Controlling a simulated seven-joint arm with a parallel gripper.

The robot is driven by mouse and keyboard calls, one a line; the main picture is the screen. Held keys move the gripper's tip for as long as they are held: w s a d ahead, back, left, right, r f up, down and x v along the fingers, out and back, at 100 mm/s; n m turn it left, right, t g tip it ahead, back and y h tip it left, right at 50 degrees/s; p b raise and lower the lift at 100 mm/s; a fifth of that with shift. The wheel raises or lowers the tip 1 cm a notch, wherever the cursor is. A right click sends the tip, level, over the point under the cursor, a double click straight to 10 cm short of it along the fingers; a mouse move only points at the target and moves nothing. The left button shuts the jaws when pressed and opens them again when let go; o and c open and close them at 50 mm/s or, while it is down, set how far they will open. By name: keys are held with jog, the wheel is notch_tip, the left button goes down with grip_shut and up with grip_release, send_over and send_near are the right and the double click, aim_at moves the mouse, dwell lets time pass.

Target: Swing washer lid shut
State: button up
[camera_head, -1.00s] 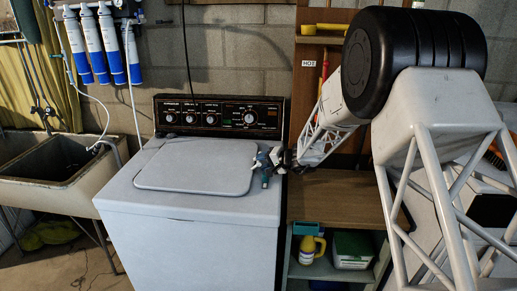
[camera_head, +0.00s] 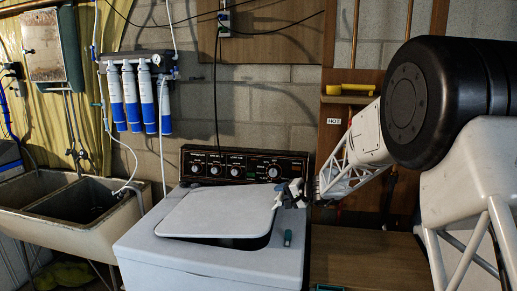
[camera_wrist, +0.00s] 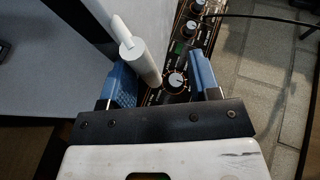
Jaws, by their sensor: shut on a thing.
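The white washer (camera_head: 205,265) stands in the middle of the head view. Its light grey lid (camera_head: 218,208) is tilted slightly up, and a dark gap shows under its front and right edges. My gripper (camera_head: 290,193) is at the lid's right edge, shut on it. In the wrist view my gripper (camera_wrist: 164,82) has its blue fingers apart on either side of a pale, round-ended part; where this meets the lid is hard to tell. The control panel (camera_head: 244,166) with knobs stands behind the lid.
A small teal item (camera_head: 287,238) is on the washer's top right of the lid. A wooden cabinet top (camera_head: 360,258) adjoins the washer on the right. A double sink (camera_head: 75,215) stands on the left, with blue-and-white filters (camera_head: 140,100) above it.

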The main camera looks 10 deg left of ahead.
jog(key=a+r+h, duration=0.2)
jog(key=a+r, duration=0.2)
jog(key=r, duration=0.5)
jog(key=a+r+n+h, duration=0.1)
jog(key=a+r+h, duration=0.1)
jog(key=a+r, duration=0.3)
jog(key=shift+a+r+g, duration=0.25)
jog(key=shift+r+g, duration=0.05)
jog(key=shift+r, duration=1.85)
jog(key=shift+d+r, duration=0.1)
jog(key=v, duration=0.8)
jog(key=shift+s+d, duration=0.15)
jog(key=shift+d, duration=0.15)
